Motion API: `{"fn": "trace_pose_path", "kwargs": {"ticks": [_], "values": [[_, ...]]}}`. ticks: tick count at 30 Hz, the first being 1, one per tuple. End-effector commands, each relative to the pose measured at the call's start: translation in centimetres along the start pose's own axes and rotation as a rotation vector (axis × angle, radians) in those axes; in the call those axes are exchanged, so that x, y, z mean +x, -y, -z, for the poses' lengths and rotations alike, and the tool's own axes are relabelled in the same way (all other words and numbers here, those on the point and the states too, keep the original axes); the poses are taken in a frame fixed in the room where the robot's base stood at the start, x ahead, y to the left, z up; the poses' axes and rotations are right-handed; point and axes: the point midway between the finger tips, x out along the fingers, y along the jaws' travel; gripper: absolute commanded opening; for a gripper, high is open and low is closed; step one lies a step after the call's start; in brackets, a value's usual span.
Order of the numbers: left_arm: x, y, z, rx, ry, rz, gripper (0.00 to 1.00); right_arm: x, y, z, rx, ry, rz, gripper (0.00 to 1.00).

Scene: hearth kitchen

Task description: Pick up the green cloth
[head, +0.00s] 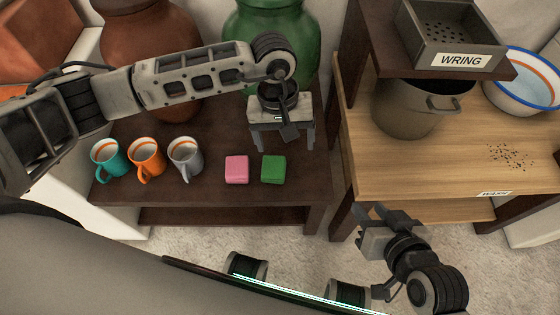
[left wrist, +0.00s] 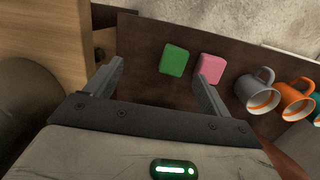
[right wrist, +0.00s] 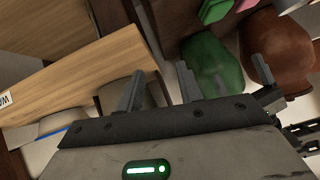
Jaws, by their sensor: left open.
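The green cloth (head: 273,169) is a small folded block lying on the dark wooden table, just right of a pink cloth (head: 237,169). My left gripper (head: 283,146) is open and empty, pointing down above the table behind the green cloth, not touching it. In the left wrist view the green cloth (left wrist: 174,59) shows between the spread fingers, nearer the right finger, with the pink cloth (left wrist: 210,67) partly behind that finger. My right gripper (head: 370,210) is open and empty, low in front of the light wooden counter. A green cloth edge also shows in the right wrist view (right wrist: 215,10).
Teal (head: 107,160), orange (head: 147,159) and grey (head: 184,157) mugs stand left of the cloths. A green jar (head: 262,30) and a brown jar (head: 150,45) stand at the back. The counter (head: 430,165) to the right holds a pot (head: 410,108). The table in front of the cloths is clear.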

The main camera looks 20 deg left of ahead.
Motion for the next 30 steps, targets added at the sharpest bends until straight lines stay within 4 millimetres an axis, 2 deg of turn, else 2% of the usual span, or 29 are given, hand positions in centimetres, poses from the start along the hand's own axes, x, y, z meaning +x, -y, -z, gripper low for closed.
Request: {"fn": "trace_pose_path", "kwargs": {"ticks": [1,5,18,26,30], "values": [[0.7,1.1,1.2,0.026,-0.039,0.047,0.82,0.9,-0.1,-0.9,-0.001,0.007,0.007,0.36],[1.2,2.4,2.5,0.057,-0.080,0.110,0.82,1.2,0.1,-1.2,0.000,0.013,0.016,0.36],[9.6,3.3,3.1,0.058,-0.079,0.109,0.82,1.0,0.6,0.0,-0.011,-0.076,0.035,0.36],[11.5,3.5,3.3,0.059,-0.080,0.108,0.82,1.0,0.8,0.2,-0.013,-0.096,0.040,0.36],[13.6,4.2,3.4,0.057,-0.077,0.108,0.82,1.2,0.8,0.3,-0.013,-0.119,0.043,0.36]]}}
